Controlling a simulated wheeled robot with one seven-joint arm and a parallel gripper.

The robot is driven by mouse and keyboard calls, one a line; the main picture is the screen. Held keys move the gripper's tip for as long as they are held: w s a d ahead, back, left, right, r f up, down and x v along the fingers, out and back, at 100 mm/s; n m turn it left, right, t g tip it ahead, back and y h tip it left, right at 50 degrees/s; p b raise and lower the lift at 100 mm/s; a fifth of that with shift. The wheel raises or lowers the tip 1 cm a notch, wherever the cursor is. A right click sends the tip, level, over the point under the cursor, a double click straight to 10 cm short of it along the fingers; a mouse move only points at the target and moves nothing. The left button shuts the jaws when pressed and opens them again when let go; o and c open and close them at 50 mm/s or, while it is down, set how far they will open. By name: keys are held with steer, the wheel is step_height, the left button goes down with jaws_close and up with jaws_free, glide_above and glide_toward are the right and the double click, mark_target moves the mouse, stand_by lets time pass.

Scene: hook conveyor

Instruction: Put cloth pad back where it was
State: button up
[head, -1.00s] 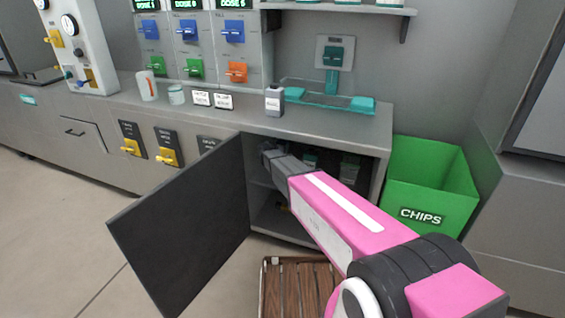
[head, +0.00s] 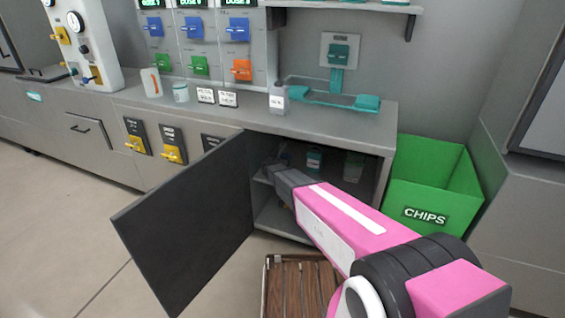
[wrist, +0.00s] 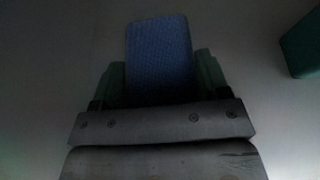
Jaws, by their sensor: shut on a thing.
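The cloth pad (wrist: 160,60) is blue and woven-looking in the wrist view. It sits between the two fingers of my gripper (wrist: 160,80), which is shut on it. In the head view my arm reaches into the open cabinet (head: 282,222) under the counter. The gripper end is in dim shadow there, and the pad cannot be made out in that view. Behind the pad, the wrist view shows a plain grey surface; I cannot tell whether the pad touches it.
The dark cabinet door (head: 190,225) stands open on the left. Containers (head: 314,160) stand on the inner shelf; a dark green thing (wrist: 302,45) is at the wrist view's right edge. A green chips bin (head: 430,190) is right of the cabinet, and a slatted wooden thing (head: 290,285) lies in front.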

steer(key=shift+f, duration=0.1)
steer(key=o, duration=1)
